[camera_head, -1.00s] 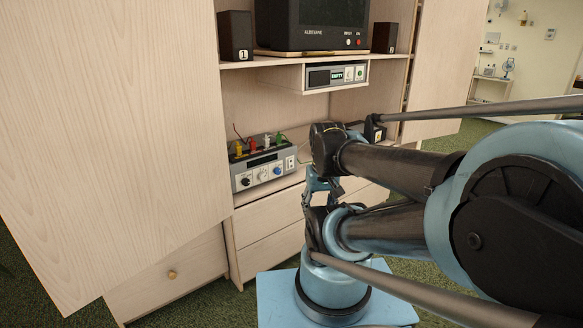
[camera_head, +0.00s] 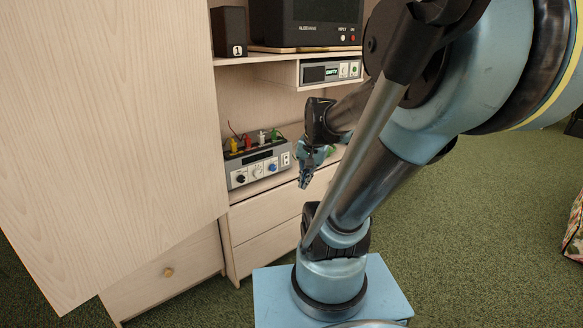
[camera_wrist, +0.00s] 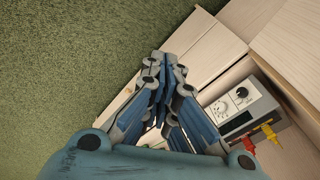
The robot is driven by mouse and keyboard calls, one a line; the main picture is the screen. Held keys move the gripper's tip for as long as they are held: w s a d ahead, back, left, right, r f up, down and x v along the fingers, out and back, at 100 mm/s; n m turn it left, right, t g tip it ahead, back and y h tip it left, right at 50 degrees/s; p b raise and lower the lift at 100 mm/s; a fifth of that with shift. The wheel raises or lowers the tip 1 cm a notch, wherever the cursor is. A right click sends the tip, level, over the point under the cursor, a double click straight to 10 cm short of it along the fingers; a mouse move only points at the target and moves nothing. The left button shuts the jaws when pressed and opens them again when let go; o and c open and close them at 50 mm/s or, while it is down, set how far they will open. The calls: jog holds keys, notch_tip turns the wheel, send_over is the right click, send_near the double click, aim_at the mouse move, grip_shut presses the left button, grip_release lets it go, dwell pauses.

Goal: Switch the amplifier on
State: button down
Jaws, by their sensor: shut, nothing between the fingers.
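The amplifier (camera_head: 248,166), a grey box, stands on the lower shelf of the cabinet. Its front has a black, a white and a blue knob (camera_head: 272,167), a dark display and a small white switch plate (camera_head: 285,159) at the right end. Coloured plugs stick up from its top. My gripper (camera_head: 304,184) is shut and empty, pointing down just right of the amplifier and apart from it. In the wrist view the shut fingers (camera_wrist: 164,62) hang left of the amplifier (camera_wrist: 262,104), where two knobs and the red and yellow plugs show; the switch plate is not visible there.
A player (camera_head: 317,73) with a lit green display hangs under the upper shelf, above my gripper. A speaker (camera_head: 229,33) marked 1 and a dark screen unit (camera_head: 305,22) stand on top. A large wooden door (camera_head: 110,130) stands at left.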

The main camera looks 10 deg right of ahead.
aim_at(286, 160)
jog(key=w+d+m+t+y, duration=0.2)
jog(key=w+m, duration=1)
jog(key=w, duration=0.7)
jog(key=w+d+f+m, duration=0.3)
jog(key=w+f+m, duration=0.1)
jog(key=w, duration=0.4)
jog(key=w+d+f+m+t, duration=0.1)
jog(key=w+d+f+m, duration=0.1)
jog(key=w+f+m, duration=0.2)
jog(key=w+m, duration=0.3)
jog(key=w, duration=0.1)
jog(key=shift+w+d+f+t+y, duration=0.15)
jog(key=shift+d+f+t+y, duration=0.15)
jog(key=shift+d, duration=0.1)
jog(key=x, duration=0.8)
jog(key=w+r+x, duration=0.1)
jog(key=x, duration=0.2)
jog(key=shift+w+a+f, duration=0.25)
jog(key=shift+w+a, duration=0.05)
jog(key=shift+a, duration=0.2)
jog(key=shift+w+a, duration=0.35)
jog(key=shift+w, duration=0.25)
jog(key=shift+w+f, duration=0.1)
